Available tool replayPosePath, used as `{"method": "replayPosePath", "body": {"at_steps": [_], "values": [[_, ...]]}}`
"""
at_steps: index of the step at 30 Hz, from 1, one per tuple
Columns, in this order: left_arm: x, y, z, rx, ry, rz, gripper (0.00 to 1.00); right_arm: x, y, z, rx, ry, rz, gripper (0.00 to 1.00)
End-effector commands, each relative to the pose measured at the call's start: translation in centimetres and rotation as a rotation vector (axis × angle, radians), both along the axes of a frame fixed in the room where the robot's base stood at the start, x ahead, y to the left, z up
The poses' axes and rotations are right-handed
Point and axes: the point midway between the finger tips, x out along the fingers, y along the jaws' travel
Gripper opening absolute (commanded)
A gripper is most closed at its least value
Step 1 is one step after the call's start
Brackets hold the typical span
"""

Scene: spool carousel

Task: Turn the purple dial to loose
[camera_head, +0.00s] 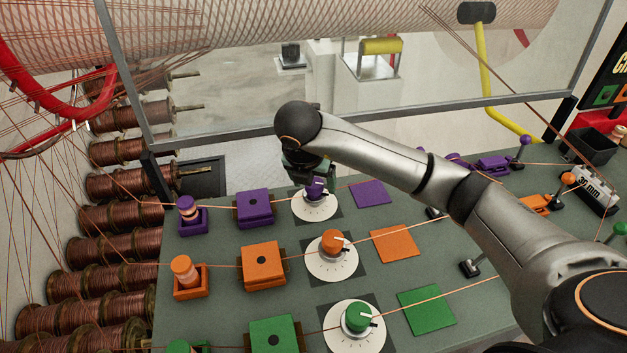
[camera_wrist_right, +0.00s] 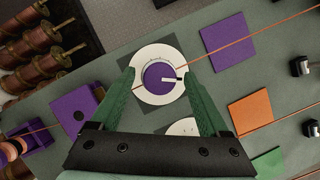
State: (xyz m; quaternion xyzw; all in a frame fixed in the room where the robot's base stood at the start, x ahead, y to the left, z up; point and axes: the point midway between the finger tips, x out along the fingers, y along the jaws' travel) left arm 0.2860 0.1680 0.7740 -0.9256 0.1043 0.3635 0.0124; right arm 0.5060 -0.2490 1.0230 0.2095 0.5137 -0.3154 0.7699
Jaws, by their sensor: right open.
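The purple dial (camera_head: 314,189) sits on a round white scale plate (camera_head: 318,212) at the back of the grey-green panel. I cannot read any loose mark. My left gripper is not in view.
An orange dial (camera_head: 332,242) and a green dial (camera_head: 357,317) stand nearer on the panel. A purple block (camera_head: 254,206) is left of the purple dial; a flat purple square (camera_head: 371,193) is to its right. Thin wires cross the panel. Copper spools (camera_head: 108,217) fill the left.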

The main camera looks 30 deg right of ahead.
Motion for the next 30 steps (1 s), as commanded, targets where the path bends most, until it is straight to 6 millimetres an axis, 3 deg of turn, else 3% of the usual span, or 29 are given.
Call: {"method": "replayPosePath", "body": {"at_steps": [3, 24, 30], "values": [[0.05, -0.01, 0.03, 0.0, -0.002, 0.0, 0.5, -0.01, -0.01, 0.0, 0.0, 0.0, 0.0, 0.78], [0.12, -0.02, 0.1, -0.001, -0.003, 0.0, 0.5, -0.01, -0.02, 0.04, 0.0, 0.0, 0.0, 0.0], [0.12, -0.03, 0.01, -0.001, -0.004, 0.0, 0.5, -0.01, -0.03, 0.02, 0.0, 0.0, 0.004, 0.0]]}}
